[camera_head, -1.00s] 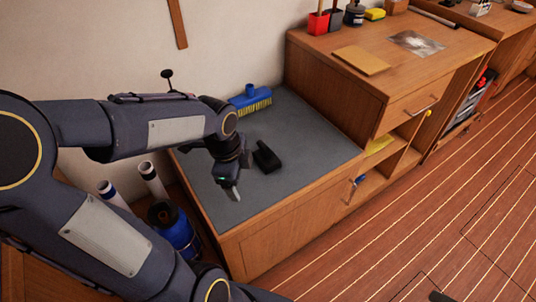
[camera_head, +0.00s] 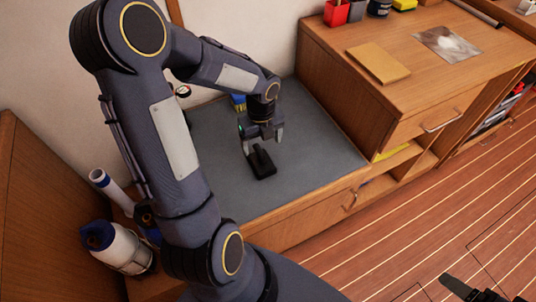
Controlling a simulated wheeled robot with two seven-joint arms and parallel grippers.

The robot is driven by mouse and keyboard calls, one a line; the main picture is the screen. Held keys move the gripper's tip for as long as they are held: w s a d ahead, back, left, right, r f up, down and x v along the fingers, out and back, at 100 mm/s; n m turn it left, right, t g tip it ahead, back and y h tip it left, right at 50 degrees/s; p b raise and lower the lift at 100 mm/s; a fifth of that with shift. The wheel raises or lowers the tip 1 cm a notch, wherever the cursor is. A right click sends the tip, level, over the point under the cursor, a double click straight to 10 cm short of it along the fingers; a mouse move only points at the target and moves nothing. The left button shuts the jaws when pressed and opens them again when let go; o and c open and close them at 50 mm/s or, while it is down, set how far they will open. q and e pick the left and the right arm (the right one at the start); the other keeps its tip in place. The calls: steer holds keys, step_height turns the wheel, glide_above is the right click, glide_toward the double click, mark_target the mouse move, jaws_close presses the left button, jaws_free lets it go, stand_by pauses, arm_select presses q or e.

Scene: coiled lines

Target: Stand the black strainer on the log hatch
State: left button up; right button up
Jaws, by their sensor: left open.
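A small black object (camera_head: 262,163), possibly the black strainer, lies on the grey top of the low wooden cabinet (camera_head: 318,165). It has a raised part and a blocky base. My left gripper (camera_head: 262,143) points down just above its far end, fingers apart, with nothing clearly held between them. I cannot tell whether the fingers touch it. I cannot make out which thing is the log hatch. A dark part at the lower right edge looks like my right gripper (camera_head: 474,291); its jaw state is unclear.
A blue brush (camera_head: 237,102) lies behind my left gripper, mostly hidden by my arm. A higher wooden cabinet (camera_head: 345,80) with a tan board (camera_head: 378,62) rises on the right. A white and blue container (camera_head: 120,248) stands at the lower left. The grey top's right part is clear.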

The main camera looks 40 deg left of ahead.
mark_target(262, 154)
arm_select(q)
steer(key=f, duration=0.2)
steer(key=f+b, duration=0.1)
steer(key=f, duration=0.2)
steer(key=f+b, duration=0.1)
steer(key=f, duration=0.1)
steer(key=shift+s+d+f, duration=0.15)
steer(key=shift+s+f, duration=0.05)
steer(key=shift+s, duration=0.1)
steer(key=c, duration=1.2)
steer(key=shift+r, duration=0.15)
